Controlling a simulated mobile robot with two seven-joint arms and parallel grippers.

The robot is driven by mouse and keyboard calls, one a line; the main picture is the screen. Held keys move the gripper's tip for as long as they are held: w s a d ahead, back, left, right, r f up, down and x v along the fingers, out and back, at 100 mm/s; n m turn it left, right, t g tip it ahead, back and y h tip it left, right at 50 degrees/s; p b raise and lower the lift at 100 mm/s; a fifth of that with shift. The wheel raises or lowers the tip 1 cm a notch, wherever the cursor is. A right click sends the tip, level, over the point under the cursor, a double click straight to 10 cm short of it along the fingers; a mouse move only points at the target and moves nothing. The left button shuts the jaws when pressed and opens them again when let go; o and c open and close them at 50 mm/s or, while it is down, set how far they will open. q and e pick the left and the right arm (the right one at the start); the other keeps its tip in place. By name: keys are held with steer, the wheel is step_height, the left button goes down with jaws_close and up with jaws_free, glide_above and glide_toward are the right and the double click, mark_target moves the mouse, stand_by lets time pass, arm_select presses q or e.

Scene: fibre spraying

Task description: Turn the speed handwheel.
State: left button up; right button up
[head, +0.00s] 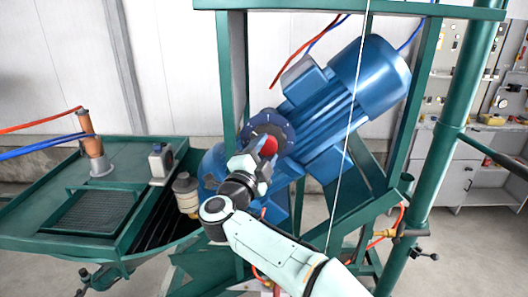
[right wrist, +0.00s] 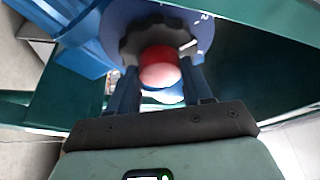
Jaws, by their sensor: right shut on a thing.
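The speed handwheel (right wrist: 128,44) is a dark, lobed wheel in front of a blue dial plate (right wrist: 202,28) with white marks. It has a red knob (right wrist: 158,66) at its middle. In the head view the dial plate (head: 268,126) sits on the blue motor unit, and the red knob (head: 268,147) shows past my gripper. My right gripper (head: 262,160) reaches it from the front. In the right wrist view its two fingers (right wrist: 160,85) stand either side of the red knob and are shut on the handwheel; the exact contact is partly hidden. My left gripper is not in view.
A large blue motor (head: 345,85) is mounted tilted in a green frame (head: 232,75). A thin white line (head: 350,120) runs down past it. A green tray table (head: 130,165) stands at left. Grey cabinets (head: 462,180) stand at right.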

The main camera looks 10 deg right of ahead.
steer(key=o, duration=1)
steer(key=shift+o, duration=0.2)
steer(key=b+v, duration=0.3)
steer(key=v, duration=1)
steer(key=shift+s, duration=0.25)
